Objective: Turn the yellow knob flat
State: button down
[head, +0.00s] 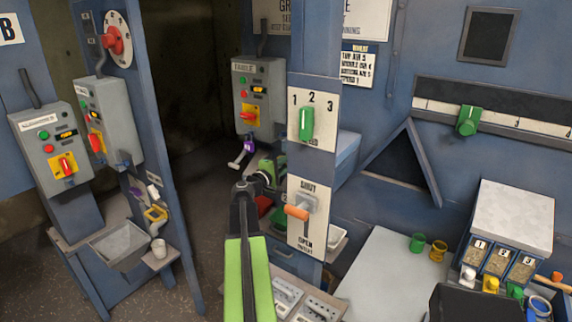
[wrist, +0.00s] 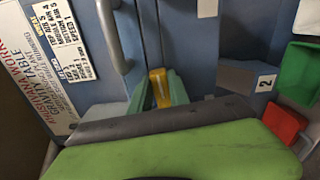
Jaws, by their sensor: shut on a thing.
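The yellow knob (wrist: 158,86) is in the wrist view, between the two green fingers of my gripper (wrist: 160,94). The fingers sit on either side of it and are shut on it. Its visible part looks long and narrow and runs roughly up and down in the picture, against a blue surface. Its lower end is hidden behind my dark wrist part. In the head view my gripper (head: 268,172) reaches in behind the left edge of the white 1-2-3 panel. The yellow knob cannot be made out there.
A grey control box (head: 258,90) stands behind. In the wrist view, a grey bar handle (wrist: 114,38) is left and a green bin (wrist: 298,72) right.

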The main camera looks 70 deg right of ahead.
jog(key=shift+f+m, duration=0.15)
jog(key=shift+m, duration=0.35)
jog(key=c, duration=1.2)
grip_release()
jog(key=shift+c, duration=0.2)
